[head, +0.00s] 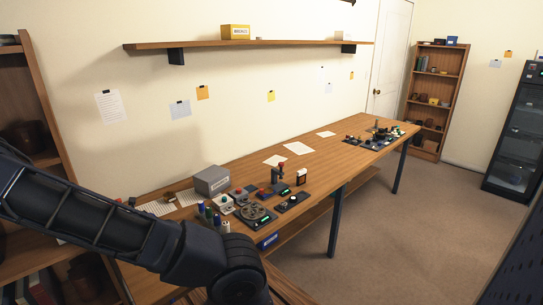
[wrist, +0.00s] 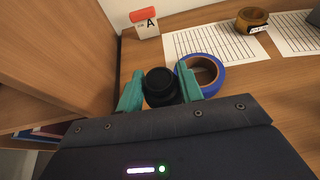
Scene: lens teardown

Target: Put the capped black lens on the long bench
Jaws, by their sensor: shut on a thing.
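The capped black lens (wrist: 160,84) is between the teal fingers of my gripper (wrist: 160,92) in the wrist view, with its dark round top facing the camera. My gripper is shut on it. The long bench (head: 335,150) runs along the wall in the head view; its wooden top (wrist: 285,88) also fills the right of the wrist view. The lens is over or at the bench's near left end; I cannot tell whether its base touches the wood. In the head view my arm hides that end, and neither the fingers nor the lens shows.
A blue tape roll (wrist: 219,76) lies close beside the right finger. A wooden shelf unit (wrist: 50,60) stands close on the left. A grey box (head: 211,181) and instruments crowd the bench's middle.

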